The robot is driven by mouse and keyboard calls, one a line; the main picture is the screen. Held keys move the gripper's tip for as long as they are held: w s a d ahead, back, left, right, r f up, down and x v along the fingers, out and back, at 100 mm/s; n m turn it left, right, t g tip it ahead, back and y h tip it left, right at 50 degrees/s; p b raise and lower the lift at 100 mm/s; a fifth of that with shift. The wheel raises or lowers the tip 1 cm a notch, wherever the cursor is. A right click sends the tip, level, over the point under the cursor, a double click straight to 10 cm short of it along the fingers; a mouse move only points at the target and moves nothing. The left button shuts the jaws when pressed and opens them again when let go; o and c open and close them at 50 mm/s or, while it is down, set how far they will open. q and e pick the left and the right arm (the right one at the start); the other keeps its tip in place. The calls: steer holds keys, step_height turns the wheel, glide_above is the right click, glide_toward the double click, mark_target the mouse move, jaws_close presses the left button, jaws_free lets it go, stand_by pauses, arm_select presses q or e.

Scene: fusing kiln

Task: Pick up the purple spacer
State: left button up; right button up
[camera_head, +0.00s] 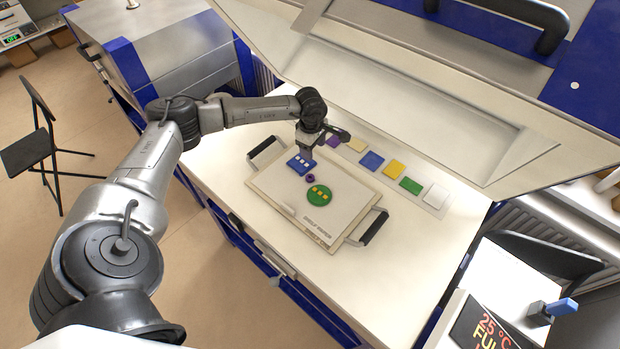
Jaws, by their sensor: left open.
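A small purple ring-shaped piece (310,179), which looks like the purple spacer, lies on the pale board (275,205) with black side handles. It sits between a blue rectangular piece (294,166) with small pale squares and a green disc (320,203) with small orange squares. My left gripper (308,157) is open and points down over the far part of the board, at the blue piece and just beyond the purple ring. Whether it touches the blue piece I cannot tell. My right gripper is not in view.
A strip of coloured squares runs behind the board, with purple (333,141), blue (372,160), yellow (394,169), green (410,186) and white (435,196) ones. The raised kiln lid (400,95) leans over the back. The bench at front left is clear.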

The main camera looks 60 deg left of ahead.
mark_target(310, 175)
arm_select(q)
steer(key=shift+m+g, duration=0.3)
steer(key=shift+m, duration=0.3)
steer(key=f, duration=0.9)
steer(key=s+f, duration=0.1)
steer(key=f, duration=0.4)
steer(key=shift+r, duration=0.1)
steer(key=c, duration=1)
steer(key=shift+r, duration=0.1)
steer(key=shift+c, duration=0.2)
